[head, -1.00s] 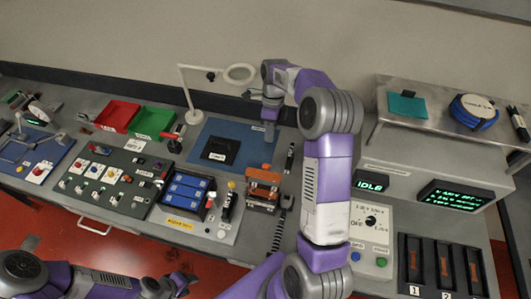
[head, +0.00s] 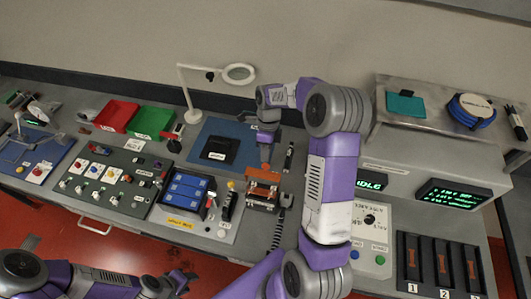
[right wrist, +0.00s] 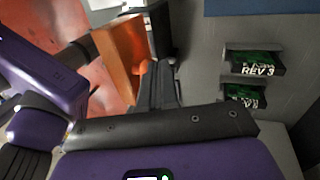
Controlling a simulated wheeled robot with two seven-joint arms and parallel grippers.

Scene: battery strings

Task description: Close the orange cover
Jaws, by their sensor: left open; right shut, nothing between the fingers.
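The orange cover (head: 264,175) is part of a small fixture right of the blue battery tray in the head view. In the right wrist view it shows as an upright orange plate (right wrist: 122,52) with a small orange knob, apparently swung up. My right gripper (head: 266,152) is shut and empty, just behind and above the cover. In the right wrist view its dark fingers (right wrist: 160,85) are close beside the plate; I cannot tell whether they touch it. My left gripper (head: 178,282) is open at the lower left, away from the cover.
A blue battery tray (head: 186,191) stands left of the fixture, and a black pad (head: 219,150) on a blue mat behind it. A magnifier lamp (head: 239,73) rises at the back. Two green REV 3 boards (right wrist: 255,62) lie right of the fingers in the wrist view.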

